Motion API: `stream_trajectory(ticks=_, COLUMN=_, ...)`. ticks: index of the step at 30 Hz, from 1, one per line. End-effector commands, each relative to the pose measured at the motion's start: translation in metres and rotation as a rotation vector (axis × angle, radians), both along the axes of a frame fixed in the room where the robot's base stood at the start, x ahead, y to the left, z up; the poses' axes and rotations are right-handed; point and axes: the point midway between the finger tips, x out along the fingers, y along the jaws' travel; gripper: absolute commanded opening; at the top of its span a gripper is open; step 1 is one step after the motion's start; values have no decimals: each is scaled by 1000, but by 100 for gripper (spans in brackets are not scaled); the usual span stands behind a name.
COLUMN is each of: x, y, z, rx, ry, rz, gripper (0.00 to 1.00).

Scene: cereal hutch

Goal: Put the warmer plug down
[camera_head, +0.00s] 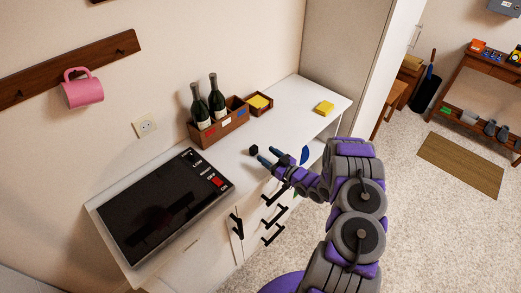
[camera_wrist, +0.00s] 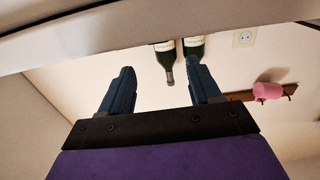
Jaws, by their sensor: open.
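A small black block (camera_head: 254,150), which looks like the warmer plug, rests on the white counter (camera_head: 305,108) in front of the bottle crate. My gripper (camera_head: 270,155) is just right of it, over the counter's front part, with its blue-grey fingers pointing toward it. In the wrist view my gripper (camera_wrist: 158,72) is open, with nothing held between the fingers. The black warmer (camera_head: 160,205), with a red switch, lies on the counter's left part. No cord can be made out. The block does not show in the wrist view.
A wall socket (camera_head: 147,125) is above the counter. A wooden crate (camera_head: 222,130) holds two dark bottles (camera_head: 209,100). A small box (camera_head: 260,104) and a yellow block (camera_head: 324,108) stand farther right. A pink mug (camera_head: 83,92) hangs on a rack. Black drawer handles (camera_head: 273,215) jut out in front.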

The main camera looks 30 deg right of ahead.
Motion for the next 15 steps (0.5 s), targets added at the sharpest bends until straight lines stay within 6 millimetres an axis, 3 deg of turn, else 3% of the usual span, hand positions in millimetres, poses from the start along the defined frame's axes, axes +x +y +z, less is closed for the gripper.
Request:
stream_trajectory(ticks=6, x=-38, y=-15, z=0, rx=-1, ry=2, rz=-3, gripper=63)
stream_trajectory(ticks=15, x=-53, y=-22, z=0, rx=-26, ry=22, rz=-3, gripper=63)
